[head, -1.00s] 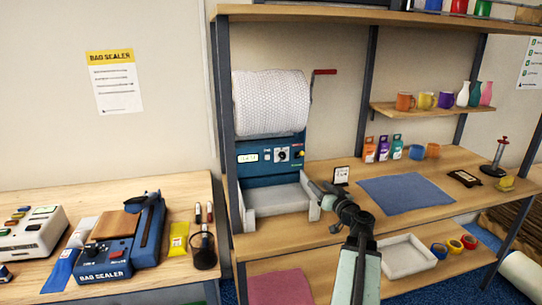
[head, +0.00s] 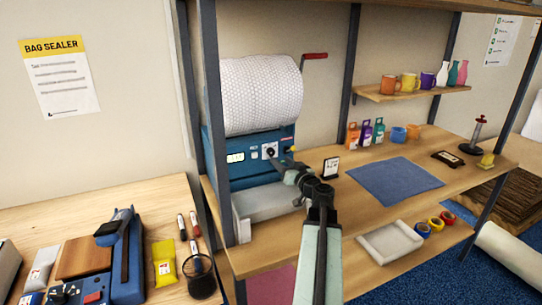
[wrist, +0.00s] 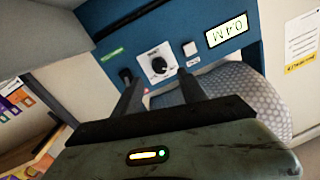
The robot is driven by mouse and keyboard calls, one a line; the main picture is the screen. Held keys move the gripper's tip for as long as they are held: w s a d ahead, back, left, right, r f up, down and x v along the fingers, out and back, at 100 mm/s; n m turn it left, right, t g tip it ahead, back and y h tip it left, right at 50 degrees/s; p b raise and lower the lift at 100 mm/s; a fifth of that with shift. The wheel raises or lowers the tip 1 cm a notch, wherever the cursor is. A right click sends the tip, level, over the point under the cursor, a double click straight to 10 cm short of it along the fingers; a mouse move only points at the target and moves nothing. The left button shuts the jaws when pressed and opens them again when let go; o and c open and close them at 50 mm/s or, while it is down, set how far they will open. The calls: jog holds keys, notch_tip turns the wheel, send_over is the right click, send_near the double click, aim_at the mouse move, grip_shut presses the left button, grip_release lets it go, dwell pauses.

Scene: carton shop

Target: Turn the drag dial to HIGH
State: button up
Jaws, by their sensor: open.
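The drag dial (head: 270,150) is a small dark round knob on a white plate, on the blue front panel of the bubble-wrap machine (head: 245,172). In the wrist view, the dial (wrist: 158,66) shows upside down with a light pointer mark; its lettering is too small to read. My gripper (wrist: 160,77) is open, its two dark fingers apart on either side of the dial in that picture. Whether they touch it I cannot tell. In the head view, my gripper (head: 278,163) reaches the panel just below and right of the dial, partly covering the panel.
A lit display (wrist: 226,30), a white button (wrist: 190,49) and a dark switch (wrist: 126,75) flank the dial. A bubble-wrap roll (head: 262,92) with a red-handled crank sits above. A grey tray (head: 265,203) lies below, and a small sign (head: 331,168) stands at right.

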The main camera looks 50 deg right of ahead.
aim_at(272, 153)
jog(key=x, duration=0.6)
jog(key=shift+w+d, duration=0.15)
jog(key=shift+w, duration=0.05)
grip_shut()
